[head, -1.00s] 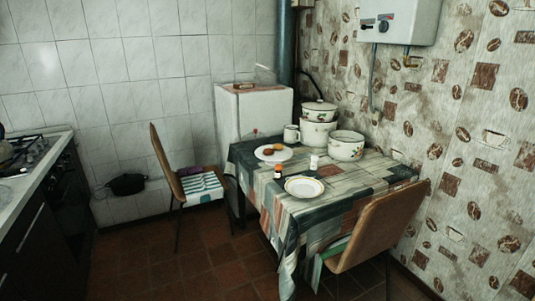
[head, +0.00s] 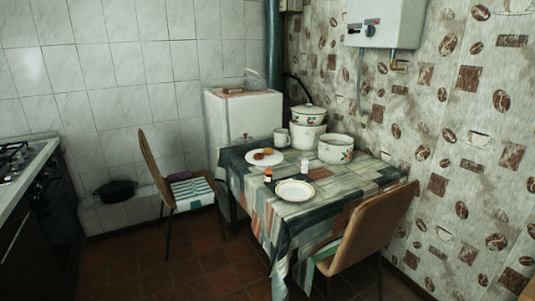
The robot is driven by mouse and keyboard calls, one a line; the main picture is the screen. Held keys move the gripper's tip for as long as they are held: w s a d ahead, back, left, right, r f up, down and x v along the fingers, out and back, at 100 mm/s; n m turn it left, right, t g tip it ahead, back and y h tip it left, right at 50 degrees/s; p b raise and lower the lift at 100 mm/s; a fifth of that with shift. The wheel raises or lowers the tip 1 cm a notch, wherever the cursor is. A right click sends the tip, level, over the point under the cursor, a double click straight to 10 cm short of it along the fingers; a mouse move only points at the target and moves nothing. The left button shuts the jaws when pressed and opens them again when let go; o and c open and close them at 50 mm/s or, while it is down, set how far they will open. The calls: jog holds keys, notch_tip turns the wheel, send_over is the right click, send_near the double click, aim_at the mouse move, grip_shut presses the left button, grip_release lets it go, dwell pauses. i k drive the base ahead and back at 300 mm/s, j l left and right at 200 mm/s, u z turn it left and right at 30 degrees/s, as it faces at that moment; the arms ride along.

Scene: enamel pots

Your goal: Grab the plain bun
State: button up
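Two small buns lie side by side on a white plate (head: 257,163) on the table, near its far left side. The left bun (head: 259,156) looks darker brown, and the right bun (head: 268,151) looks lighter. They are too small to tell surely which one is plain. My gripper is not in view.
The table (head: 330,185) has a patterned cloth and holds an empty rimmed plate (head: 294,190), a small orange bottle (head: 268,174), a white shaker (head: 304,168), a mug (head: 281,138) and enamel pots (head: 335,149). Chairs stand at left (head: 180,185) and front right (head: 365,225). Floor (head: 165,255) is clear at left.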

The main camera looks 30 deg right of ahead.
aim_at(256, 156)
jog(key=i+j+z, duration=0.1)
jog(key=i, duration=0.45)
jog(key=i+j, duration=0.15)
jog(key=i, duration=0.45)
jog(key=i+z, duration=0.15)
jog(key=i, duration=0.65)
jog(key=i+j+z, duration=0.1)
jog(key=i, duration=0.7)
jog(key=i+l, duration=0.2)
